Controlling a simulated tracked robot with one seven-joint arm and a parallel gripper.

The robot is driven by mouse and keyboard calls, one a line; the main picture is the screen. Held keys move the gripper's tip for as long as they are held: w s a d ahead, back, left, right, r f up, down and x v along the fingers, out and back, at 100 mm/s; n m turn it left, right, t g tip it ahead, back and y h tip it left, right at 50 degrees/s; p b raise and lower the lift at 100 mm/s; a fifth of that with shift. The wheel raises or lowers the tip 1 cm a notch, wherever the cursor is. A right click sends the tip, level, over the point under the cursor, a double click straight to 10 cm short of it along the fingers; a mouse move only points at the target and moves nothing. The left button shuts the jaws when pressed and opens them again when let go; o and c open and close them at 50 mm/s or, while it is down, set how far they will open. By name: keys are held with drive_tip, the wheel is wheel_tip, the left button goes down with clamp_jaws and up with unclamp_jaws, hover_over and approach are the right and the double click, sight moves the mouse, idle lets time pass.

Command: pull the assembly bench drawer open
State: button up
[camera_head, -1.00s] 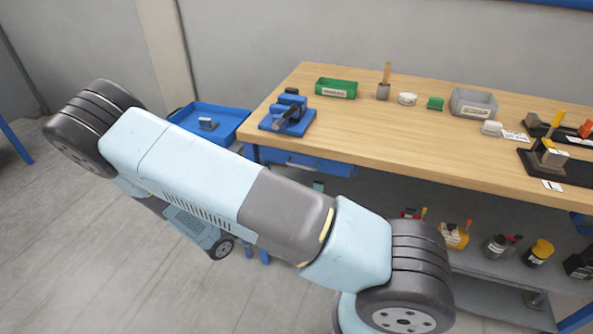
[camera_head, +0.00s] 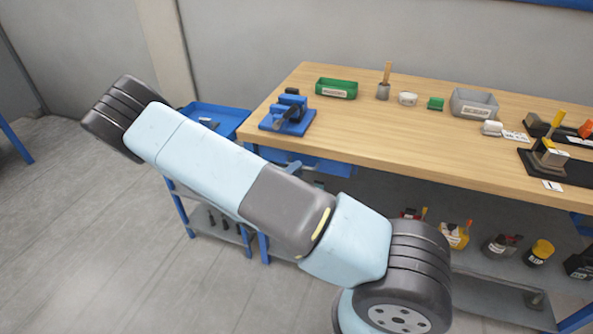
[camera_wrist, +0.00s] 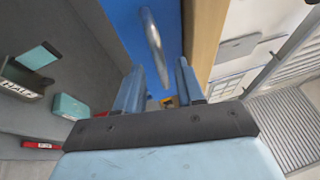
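The assembly bench drawer (camera_head: 330,165) is a blue front under the left part of the wooden bench top (camera_head: 400,135). My arm hides part of it in the head view. In the wrist view the blue drawer front (camera_wrist: 118,22) fills the upper middle, with a silver bar handle (camera_wrist: 152,35) on it. My gripper (camera_wrist: 161,70) is open, its two fingers pointing toward the drawer. The handle's lower end appears between the fingers in the picture. I see no closed grip on it, and contact cannot be told.
A blue vise (camera_head: 289,115) stands on the bench's left corner. A cart with a blue tray (camera_head: 222,117) stands left of the bench.

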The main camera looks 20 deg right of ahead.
drive_tip(key=shift+x, duration=0.75)
drive_tip(key=shift+s, duration=0.1)
clamp_jaws()
drive_tip(key=shift+a, duration=0.1)
